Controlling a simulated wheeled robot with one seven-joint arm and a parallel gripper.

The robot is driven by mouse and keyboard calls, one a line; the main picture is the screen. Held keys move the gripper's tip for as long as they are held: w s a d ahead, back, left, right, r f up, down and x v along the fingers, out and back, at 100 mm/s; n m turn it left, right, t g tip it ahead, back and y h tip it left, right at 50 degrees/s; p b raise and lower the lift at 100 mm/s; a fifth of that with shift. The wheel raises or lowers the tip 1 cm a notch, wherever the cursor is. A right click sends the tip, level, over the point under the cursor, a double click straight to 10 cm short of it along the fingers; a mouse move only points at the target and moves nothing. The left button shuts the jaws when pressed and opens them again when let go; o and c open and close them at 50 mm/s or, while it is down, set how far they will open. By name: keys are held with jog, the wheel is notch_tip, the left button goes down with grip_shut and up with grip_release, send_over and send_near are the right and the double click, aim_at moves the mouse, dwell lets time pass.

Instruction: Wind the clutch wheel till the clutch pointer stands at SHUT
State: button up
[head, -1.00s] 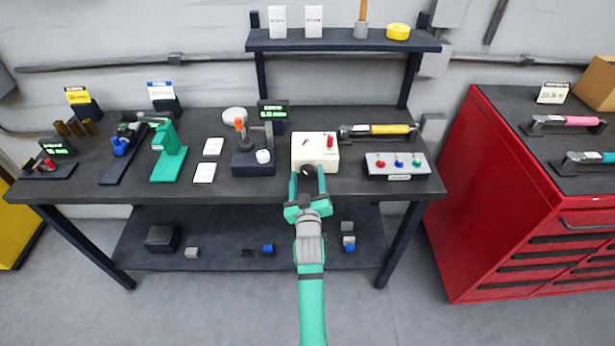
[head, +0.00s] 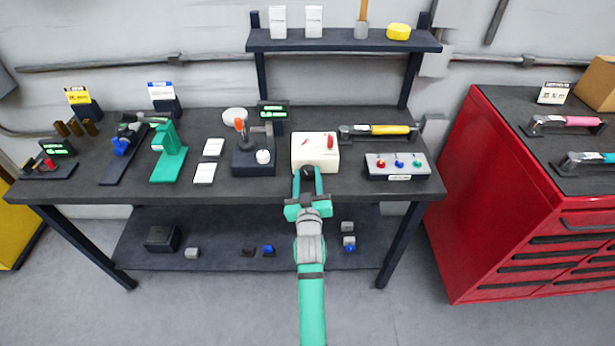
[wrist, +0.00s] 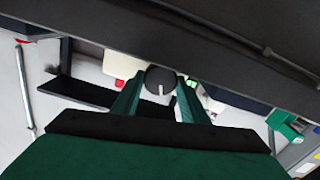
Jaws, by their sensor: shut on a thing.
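The clutch wheel is a dark round knob (head: 307,171) on the front of a cream box (head: 314,150) on the bench. In the wrist view the knob (wrist: 160,73) shows a pale line on its face. My gripper (head: 308,178) has a green finger on each side of the knob and is shut on it. On the box top are a small red mark (head: 304,142) and a larger red part (head: 330,142). I cannot read lettering there, so the clutch pointer and its setting cannot be told.
A grey box with coloured buttons (head: 397,165) stands right of the cream box, with a yellow-handled tool (head: 390,130) behind. A dark joystick unit (head: 253,160) stands to the left. A red cabinet (head: 500,220) is at the right. The bench edge lies under my gripper.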

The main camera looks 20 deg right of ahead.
jog(key=shift+m, duration=2.1)
jog(key=shift+d, duration=0.1)
jog(key=o, duration=1.1)
jog(key=shift+s, duration=0.15)
jog(key=v, duration=1)
jog(key=shift+s, duration=0.25)
jog(key=shift+a+f, duration=0.1)
jog(key=shift+a, duration=0.1)
